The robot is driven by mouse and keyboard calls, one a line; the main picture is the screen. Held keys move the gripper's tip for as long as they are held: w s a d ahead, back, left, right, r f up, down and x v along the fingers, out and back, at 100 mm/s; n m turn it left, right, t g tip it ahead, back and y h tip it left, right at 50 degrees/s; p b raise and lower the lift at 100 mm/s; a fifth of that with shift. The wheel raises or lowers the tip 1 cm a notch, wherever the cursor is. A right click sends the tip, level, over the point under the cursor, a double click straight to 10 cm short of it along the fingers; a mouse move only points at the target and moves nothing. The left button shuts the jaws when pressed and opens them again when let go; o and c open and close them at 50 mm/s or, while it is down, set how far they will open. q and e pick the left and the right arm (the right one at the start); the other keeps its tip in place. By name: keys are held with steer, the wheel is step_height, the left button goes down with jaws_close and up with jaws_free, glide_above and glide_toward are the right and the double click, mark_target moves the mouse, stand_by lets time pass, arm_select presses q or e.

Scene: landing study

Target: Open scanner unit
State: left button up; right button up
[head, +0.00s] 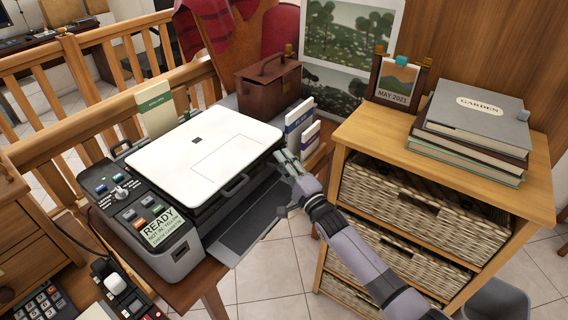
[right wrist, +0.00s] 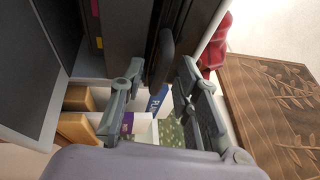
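The scanner unit (head: 205,150) is the white-lidded top of the printer, lying flat and closed in the head view. A dark handle (head: 235,185) sits on its front edge; it also shows in the right wrist view (right wrist: 166,57), upright in the picture. My right gripper (head: 281,160) is just off the scanner's right front corner. In the right wrist view my right gripper (right wrist: 160,72) has its fingers apart, with the handle beyond and between the tips. Nothing is held, and contact with the handle is not visible. My left gripper is out of view.
The printer's output tray (head: 250,215) juts out below the scanner. The control panel with a READY display (head: 160,227) is at its left. Upright books (head: 299,125) and a brown box (head: 268,83) stand behind my right gripper. A wooden drawer unit (head: 445,170) stands at the right.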

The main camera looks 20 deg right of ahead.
steer(key=shift+c, duration=0.5)
jaws_close()
stand_by(0.3)
